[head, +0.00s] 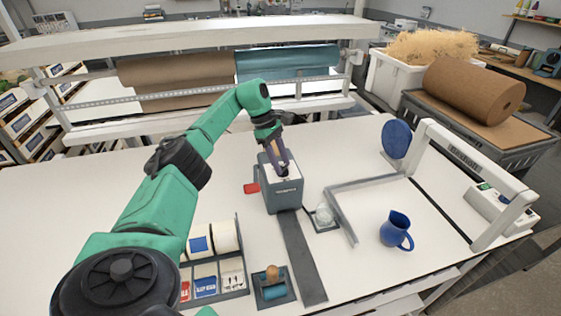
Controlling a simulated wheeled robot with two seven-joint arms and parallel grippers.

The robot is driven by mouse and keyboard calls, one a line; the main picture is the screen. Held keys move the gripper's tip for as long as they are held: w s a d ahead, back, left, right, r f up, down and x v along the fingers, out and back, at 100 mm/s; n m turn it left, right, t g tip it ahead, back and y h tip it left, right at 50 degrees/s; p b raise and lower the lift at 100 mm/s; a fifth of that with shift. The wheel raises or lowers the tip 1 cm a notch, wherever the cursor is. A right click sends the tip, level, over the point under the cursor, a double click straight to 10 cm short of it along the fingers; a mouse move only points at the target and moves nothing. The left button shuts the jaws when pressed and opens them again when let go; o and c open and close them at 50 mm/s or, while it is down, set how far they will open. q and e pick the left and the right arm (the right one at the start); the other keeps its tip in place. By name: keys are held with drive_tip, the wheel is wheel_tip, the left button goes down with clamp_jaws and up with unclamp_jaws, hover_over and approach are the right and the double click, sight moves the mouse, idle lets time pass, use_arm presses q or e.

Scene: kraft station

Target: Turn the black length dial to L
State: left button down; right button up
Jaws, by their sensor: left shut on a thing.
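A grey dispenser box (283,197) with a pale top plate and a red handle (251,188) on its left side stands on the white table. A dark strip runs from its base toward the front edge. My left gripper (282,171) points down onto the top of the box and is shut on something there. The black length dial is hidden at the fingertips, so its setting and letters cannot be read. My right gripper is not in view.
A label rack (243,265), a stamp on a blue pad (272,286), a small glass piece (324,215), a grey frame (342,213) and a blue jug (397,230) surround the box. The table (60,215) is clear at left.

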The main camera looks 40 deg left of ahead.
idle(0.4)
use_arm(q)
drive_tip(key=shift+c, duration=2)
unclamp_jaws()
drive_tip(key=shift+r, duration=0.1)
drive_tip(key=v, duration=1.2)
drive_tip(key=shift+p, duration=0.45)
drive_tip(key=shift+d, duration=0.1)
